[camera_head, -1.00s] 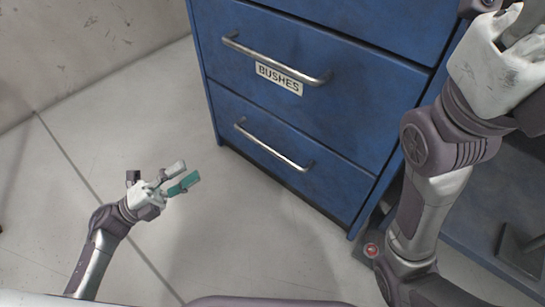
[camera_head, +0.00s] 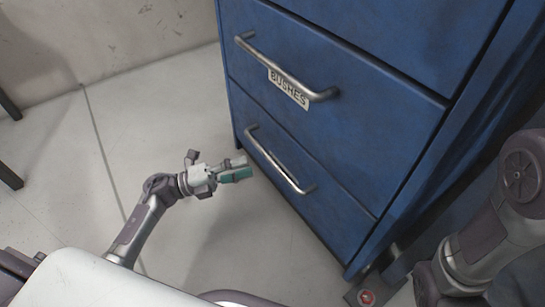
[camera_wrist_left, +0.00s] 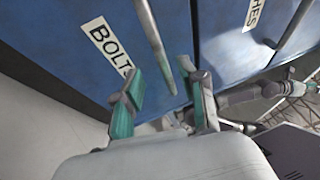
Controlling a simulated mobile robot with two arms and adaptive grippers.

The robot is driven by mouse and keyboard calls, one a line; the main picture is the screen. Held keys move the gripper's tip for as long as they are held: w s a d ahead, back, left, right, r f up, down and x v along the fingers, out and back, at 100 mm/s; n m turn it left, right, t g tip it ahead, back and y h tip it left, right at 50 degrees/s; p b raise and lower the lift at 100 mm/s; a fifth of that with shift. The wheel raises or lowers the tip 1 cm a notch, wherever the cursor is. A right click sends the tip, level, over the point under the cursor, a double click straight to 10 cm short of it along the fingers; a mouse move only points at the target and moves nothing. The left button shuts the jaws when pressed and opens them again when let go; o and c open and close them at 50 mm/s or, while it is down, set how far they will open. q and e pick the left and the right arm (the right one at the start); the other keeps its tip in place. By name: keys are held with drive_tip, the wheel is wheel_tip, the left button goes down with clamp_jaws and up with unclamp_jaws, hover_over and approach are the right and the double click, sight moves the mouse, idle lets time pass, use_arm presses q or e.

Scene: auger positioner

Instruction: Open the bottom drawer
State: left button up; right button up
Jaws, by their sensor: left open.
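The bottom drawer (camera_head: 312,187) of the blue cabinet is shut, flush with the front. Its metal bar handle (camera_head: 279,161) slants across the drawer face. My left gripper (camera_head: 241,169) is open and empty, low beside the handle on its left and apart from it. In the left wrist view, the open fingers (camera_wrist_left: 160,80) point at the drawer face, and the handle (camera_wrist_left: 155,42) runs down into the gap between the fingertips in the picture. A label reading BOLTS (camera_wrist_left: 108,43) shows beside it.
The drawer above, labelled BUSHES (camera_head: 288,90), is shut and has its own handle (camera_head: 285,68). A red button (camera_head: 366,297) sits on the floor-level part by the cabinet's right corner. The floor (camera_head: 150,130) left of the cabinet is clear.

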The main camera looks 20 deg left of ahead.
sight(271, 158)
use_arm(q)
drive_tip(key=x, duration=0.7)
drive_tip(key=shift+w+d+r, duration=0.1)
drive_tip(key=shift+w+d, duration=0.05)
drive_tip(key=shift+d, duration=0.15)
clamp_jaws()
